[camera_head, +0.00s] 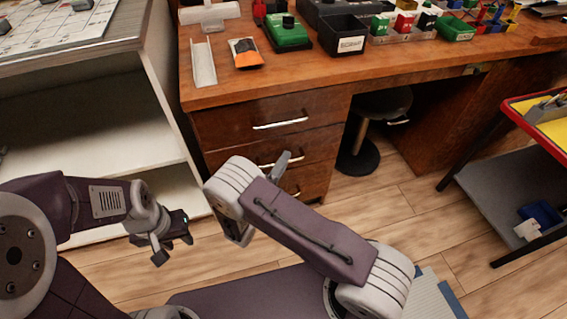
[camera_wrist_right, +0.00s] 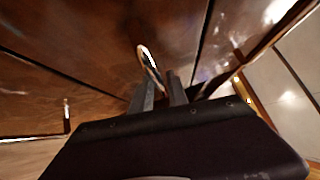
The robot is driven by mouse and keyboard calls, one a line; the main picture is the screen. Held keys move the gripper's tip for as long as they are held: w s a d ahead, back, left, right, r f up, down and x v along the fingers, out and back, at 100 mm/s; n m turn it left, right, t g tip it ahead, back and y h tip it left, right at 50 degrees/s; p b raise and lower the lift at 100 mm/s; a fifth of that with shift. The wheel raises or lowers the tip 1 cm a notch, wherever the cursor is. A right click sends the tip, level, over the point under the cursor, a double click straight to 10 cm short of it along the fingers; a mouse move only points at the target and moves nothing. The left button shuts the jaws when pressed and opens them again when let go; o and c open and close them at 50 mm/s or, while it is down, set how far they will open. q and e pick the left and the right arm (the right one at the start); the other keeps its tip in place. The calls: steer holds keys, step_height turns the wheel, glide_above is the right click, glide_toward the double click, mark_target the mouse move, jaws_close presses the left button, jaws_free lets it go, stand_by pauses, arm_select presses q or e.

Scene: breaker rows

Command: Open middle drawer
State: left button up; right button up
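The desk's drawer stack shows in the head view, with the middle drawer (camera_head: 232,157) between a top and a bottom drawer. The middle drawer's metal handle (camera_head: 266,163) is partly hidden by my right gripper (camera_head: 284,160). In the right wrist view, the handle (camera_wrist_right: 147,57) runs down between the two fingers of my right gripper (camera_wrist_right: 160,85), which stand close together around it. The drawer front looks about flush with the others; a small gap cannot be ruled out. My left gripper (camera_head: 174,243) is open and empty over the floor, left of the drawers.
The top drawer handle (camera_head: 280,123) is just above, the bottom drawer (camera_head: 310,182) below. A white shelf unit (camera_head: 100,125) stands left. A stool (camera_head: 365,130) is under the desk (camera_head: 310,75). A red-edged cart (camera_head: 510,175) stands right. Some floor (camera_head: 405,215) is clear.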

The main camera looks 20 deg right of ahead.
jaws_close()
stand_by(1.4)
